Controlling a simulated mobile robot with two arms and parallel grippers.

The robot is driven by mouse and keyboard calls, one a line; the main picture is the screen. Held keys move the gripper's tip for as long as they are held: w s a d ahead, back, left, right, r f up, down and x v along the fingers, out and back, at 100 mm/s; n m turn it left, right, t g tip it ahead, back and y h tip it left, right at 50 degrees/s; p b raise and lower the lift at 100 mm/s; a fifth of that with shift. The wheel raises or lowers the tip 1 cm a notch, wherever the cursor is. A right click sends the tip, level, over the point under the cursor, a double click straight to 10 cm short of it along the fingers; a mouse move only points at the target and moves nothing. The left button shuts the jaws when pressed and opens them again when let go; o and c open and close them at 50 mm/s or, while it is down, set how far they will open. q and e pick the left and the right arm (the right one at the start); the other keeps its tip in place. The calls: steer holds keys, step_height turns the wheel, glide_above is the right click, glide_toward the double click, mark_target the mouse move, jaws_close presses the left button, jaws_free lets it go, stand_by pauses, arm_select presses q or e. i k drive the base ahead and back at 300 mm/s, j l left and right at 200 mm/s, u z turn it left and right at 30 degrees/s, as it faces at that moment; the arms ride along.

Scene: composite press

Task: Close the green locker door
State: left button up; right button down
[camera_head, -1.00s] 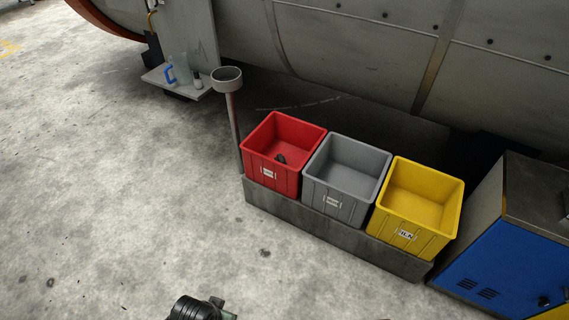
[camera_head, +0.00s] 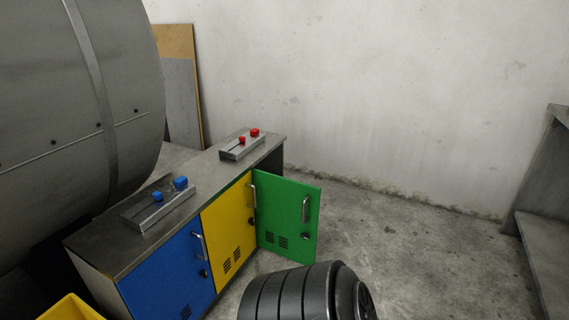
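The green locker door (camera_head: 287,217) stands swung open at the far right end of a low metal locker cabinet (camera_head: 122,243). It has a metal handle (camera_head: 305,209) near its free edge, a dark lock below the handle and vent slots low down. The yellow door (camera_head: 228,233) and the blue door (camera_head: 170,283) beside it look shut. A dark ribbed part of my own arm shows at the bottom middle, in front of and below the green door. Neither gripper's fingers are in view.
Blocks with blue knobs (camera_head: 180,184) and red knobs (camera_head: 254,133) sit on the cabinet top. A yellow crate (camera_head: 68,309) is at the bottom left. The large grey cylinder (camera_head: 60,110) stands left. Open floor lies right of the door, up to a metal shelf (camera_head: 548,230).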

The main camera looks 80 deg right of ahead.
mark_target(286, 209)
steer(key=z, duration=2.55)
